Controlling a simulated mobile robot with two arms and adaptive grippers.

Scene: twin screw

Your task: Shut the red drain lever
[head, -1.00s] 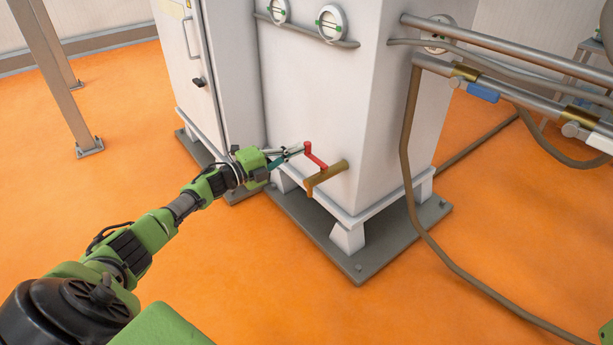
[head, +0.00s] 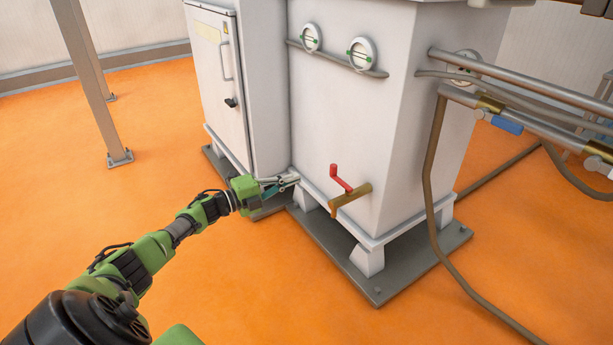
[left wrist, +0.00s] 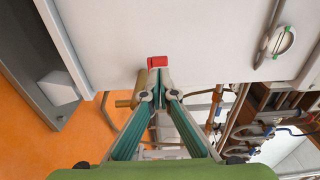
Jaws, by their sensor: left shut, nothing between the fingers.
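The red drain lever (head: 340,178) is a cranked handle on the brass drain pipe (head: 350,196), low on the white cabinet's front. Its free end points up and to the left, away from the pipe. My left gripper (head: 294,181) is to the left of the lever, with a gap between them in the head view. In the left wrist view the gripper (left wrist: 159,92) is shut and empty. The lever's red end (left wrist: 158,62) shows just beyond its tips, and the brass pipe (left wrist: 138,88) is partly hidden behind a finger. My right gripper is not in view.
The white cabinet (head: 345,120) stands on a grey base plate (head: 425,262). Pipes with a blue-handled valve (head: 506,125) run at the right, and a brown hose (head: 432,165) hangs down to the floor. The orange floor in front is clear.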

